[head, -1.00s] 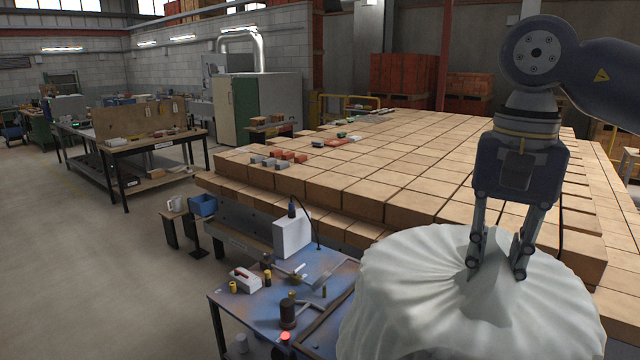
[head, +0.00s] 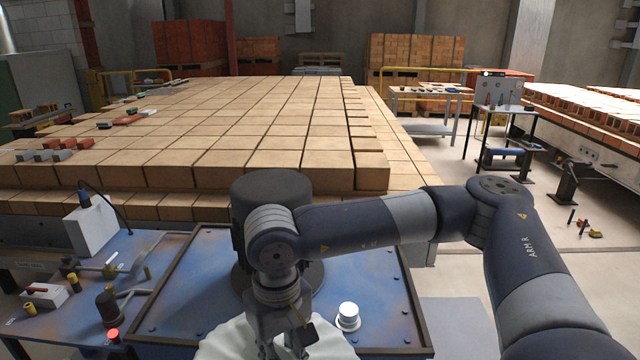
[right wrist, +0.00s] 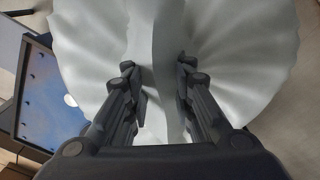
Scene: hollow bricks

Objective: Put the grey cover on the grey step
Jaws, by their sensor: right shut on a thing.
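The pale grey cover (head: 228,342) is a crumpled, pleated cloth at the bottom edge of the head view, partly cut off. My right gripper (head: 286,345) is over it, shut on a gathered fold. In the right wrist view the cover (right wrist: 235,50) spreads out on both sides, with a fold pinched between the fingers of my right gripper (right wrist: 160,85). A flat grey surface (head: 455,326), low at the right of the blue table, may be the grey step; its lower part is hidden by my arm. My left gripper is not in view.
A blue table (head: 190,290) with a dark raised rim lies under my right arm, bearing a white-topped knob (head: 348,315). Tools and a white box (head: 95,228) stand at its left. A large brick stack (head: 250,140) is behind. Open floor (head: 450,275) lies to the right.

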